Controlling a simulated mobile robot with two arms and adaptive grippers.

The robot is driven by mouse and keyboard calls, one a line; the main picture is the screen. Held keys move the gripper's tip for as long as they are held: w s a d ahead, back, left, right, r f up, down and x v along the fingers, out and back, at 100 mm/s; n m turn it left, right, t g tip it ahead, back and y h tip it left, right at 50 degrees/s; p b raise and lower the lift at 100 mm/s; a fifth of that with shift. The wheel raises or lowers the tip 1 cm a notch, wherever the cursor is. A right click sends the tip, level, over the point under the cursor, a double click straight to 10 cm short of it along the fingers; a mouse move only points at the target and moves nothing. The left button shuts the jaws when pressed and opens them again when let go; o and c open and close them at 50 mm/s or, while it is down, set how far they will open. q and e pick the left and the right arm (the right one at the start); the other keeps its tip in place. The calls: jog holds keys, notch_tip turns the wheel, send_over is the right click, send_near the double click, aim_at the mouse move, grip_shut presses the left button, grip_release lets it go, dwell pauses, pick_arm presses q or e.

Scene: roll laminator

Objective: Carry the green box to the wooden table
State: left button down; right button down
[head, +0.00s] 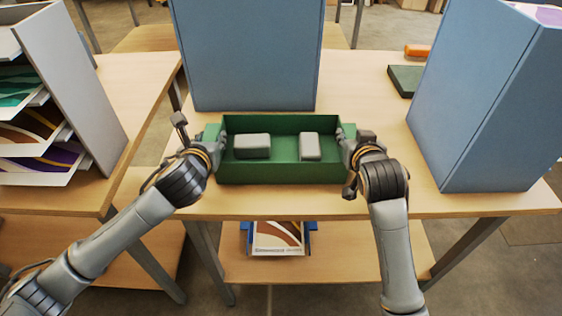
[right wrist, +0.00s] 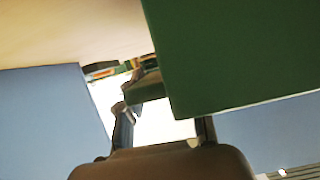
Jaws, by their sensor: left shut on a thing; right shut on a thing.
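The green box (head: 282,172) is an open tray at the front middle of the wooden table (head: 370,88), with two grey blocks (head: 252,146) inside. Whether its base touches the table top cannot be told. My left gripper (head: 213,140) is shut on the box's left end. My right gripper (head: 347,138) is shut on its right end. In the right wrist view the green box wall (right wrist: 230,55) fills the upper right, above the gripper (right wrist: 160,105). The fingers are partly hidden by the box.
A blue cabinet (head: 245,55) stands behind the box, and another blue cabinet (head: 475,100) stands to the right. A dark green flat item (head: 405,80) and an orange item (head: 418,50) lie at the back right. A paper rack (head: 60,110) stands on the left table. A blue tray (head: 278,238) sits on the lower shelf.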

pick_arm(q)
jog(key=c, duration=0.9)
grip_release()
pick_arm(e)
jog(key=c, duration=0.9)
grip_release()
pick_arm(q)
jog(key=shift+o, duration=0.2)
jog(key=shift+s, duration=0.1)
pick_arm(e)
jog(key=shift+o, duration=0.2)
jog(key=shift+s, duration=0.1)
pick_arm(q)
jog(key=shift+s+r, duration=0.1)
pick_arm(e)
jog(key=shift+s+r, duration=0.1)
jog(key=shift+s, duration=0.05)
pick_arm(q)
jog(key=v, duration=1.1)
jog(key=shift+s, duration=0.4)
pick_arm(e)
jog(key=v, duration=1.1)
jog(key=shift+s, duration=0.35)
